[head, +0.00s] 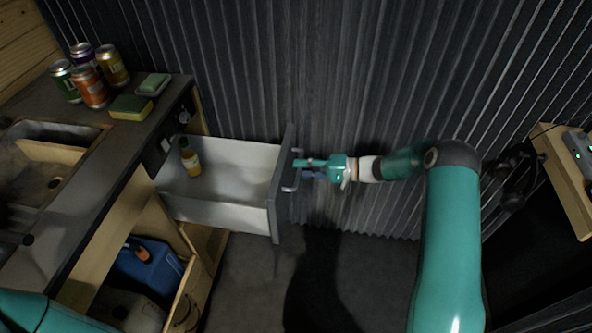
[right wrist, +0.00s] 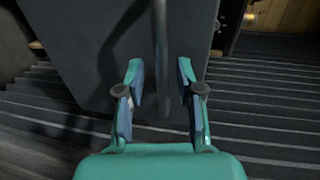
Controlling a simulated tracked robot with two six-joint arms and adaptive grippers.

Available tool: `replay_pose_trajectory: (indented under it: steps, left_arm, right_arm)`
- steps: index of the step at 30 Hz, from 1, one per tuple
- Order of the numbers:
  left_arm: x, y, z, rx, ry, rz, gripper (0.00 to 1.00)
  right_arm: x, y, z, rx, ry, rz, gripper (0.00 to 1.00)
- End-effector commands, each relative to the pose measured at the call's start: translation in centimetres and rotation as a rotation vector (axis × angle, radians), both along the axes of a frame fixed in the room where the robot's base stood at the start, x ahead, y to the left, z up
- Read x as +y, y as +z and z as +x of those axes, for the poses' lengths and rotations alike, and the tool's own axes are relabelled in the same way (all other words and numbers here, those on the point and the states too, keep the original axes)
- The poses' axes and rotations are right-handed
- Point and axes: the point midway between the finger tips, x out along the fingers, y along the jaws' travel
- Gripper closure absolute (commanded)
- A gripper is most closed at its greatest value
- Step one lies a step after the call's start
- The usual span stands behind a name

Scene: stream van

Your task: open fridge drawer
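The fridge drawer (head: 236,162) is pulled well out from the counter unit, with its white inside showing and a bottle (head: 190,158) standing in it. Its grey front panel (head: 280,190) carries a bar handle (head: 291,178), which also shows in the right wrist view (right wrist: 160,60). My right gripper (head: 303,168) is at the handle in the head view. In the right wrist view its fingers (right wrist: 160,88) are apart, one on each side of the bar's end, with gaps to it. My left gripper is not seen; only part of my left arm shows at the lower left.
Below is an open compartment with a blue container (head: 148,266). A corrugated wall (head: 370,80) runs behind my right arm. The floor before the drawer is clear.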

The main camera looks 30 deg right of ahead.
Motion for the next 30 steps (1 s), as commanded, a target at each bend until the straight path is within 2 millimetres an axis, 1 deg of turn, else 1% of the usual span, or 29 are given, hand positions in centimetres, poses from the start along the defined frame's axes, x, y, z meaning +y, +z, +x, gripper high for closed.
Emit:
replay_pose_trajectory:
  steps: [1, 9, 15, 21, 30]
  left_arm:
    - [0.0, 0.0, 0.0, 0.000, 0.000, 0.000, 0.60]
    - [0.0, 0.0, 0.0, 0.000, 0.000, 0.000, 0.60]
    - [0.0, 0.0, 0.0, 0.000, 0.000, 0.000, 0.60]
    - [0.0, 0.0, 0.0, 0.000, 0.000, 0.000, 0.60]
    - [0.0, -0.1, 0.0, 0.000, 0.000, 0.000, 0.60]
  right_arm:
    - [-0.8, 0.2, -0.5, 0.000, -0.003, -0.003, 0.64]
    - [-5.2, 1.1, -3.5, 0.001, -0.004, -0.002, 0.64]
    - [-7.4, 1.7, -5.2, 0.002, 0.001, -0.001, 0.64]
    - [-8.2, 1.8, -5.8, 0.004, 0.002, 0.000, 0.64]
    - [-8.2, 1.8, -5.7, 0.003, 0.003, 0.000, 0.64]
